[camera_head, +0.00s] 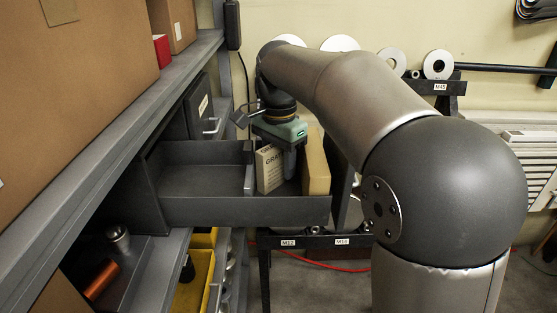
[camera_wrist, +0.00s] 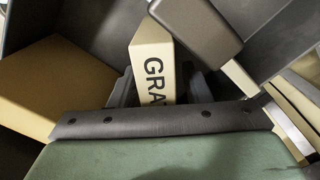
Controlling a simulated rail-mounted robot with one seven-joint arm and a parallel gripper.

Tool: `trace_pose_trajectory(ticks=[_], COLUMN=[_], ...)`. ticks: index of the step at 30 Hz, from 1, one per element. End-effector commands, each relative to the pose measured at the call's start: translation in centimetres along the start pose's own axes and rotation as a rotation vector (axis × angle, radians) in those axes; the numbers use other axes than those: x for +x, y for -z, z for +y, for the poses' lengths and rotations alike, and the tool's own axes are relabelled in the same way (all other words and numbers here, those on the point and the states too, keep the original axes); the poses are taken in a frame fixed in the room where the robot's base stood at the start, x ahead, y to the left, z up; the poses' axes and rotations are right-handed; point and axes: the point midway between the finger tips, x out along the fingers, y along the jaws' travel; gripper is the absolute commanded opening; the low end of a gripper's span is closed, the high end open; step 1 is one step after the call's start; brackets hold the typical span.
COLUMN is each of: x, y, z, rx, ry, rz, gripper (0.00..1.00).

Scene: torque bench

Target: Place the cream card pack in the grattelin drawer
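The cream card pack (camera_head: 268,170), with dark lettering starting "GRA", is upright inside the pulled-out grey drawer (camera_head: 245,211). My gripper (camera_head: 287,160) reaches down into this drawer from above. One finger shows at the right of the pack's visible face and seems to cover the rest of its lettering. In the wrist view the pack (camera_wrist: 154,65) sits between dark finger parts, and my gripper appears shut on it. The front wall hides the pack's lower edge, so I cannot tell whether it touches the drawer floor.
A tan box (camera_head: 317,163) stands in the drawer to the right of my gripper. The drawer's left part is empty. A closed drawer with a handle (camera_head: 211,127) is behind, and a shelf edge (camera_head: 120,125) runs along the left. A yellow bin (camera_head: 195,283) is below.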

Motion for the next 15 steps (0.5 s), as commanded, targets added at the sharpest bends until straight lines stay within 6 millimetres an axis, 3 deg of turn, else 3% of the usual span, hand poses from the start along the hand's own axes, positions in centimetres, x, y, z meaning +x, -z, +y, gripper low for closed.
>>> trace_pose_trajectory(ticks=[8, 15], x=[-0.1, -2.9], y=[0.0, 0.1], z=[0.0, -0.1], rx=[0.0, 0.0], ry=[0.0, 0.004], rz=[0.0, 0.002], gripper=[0.43, 0.43])
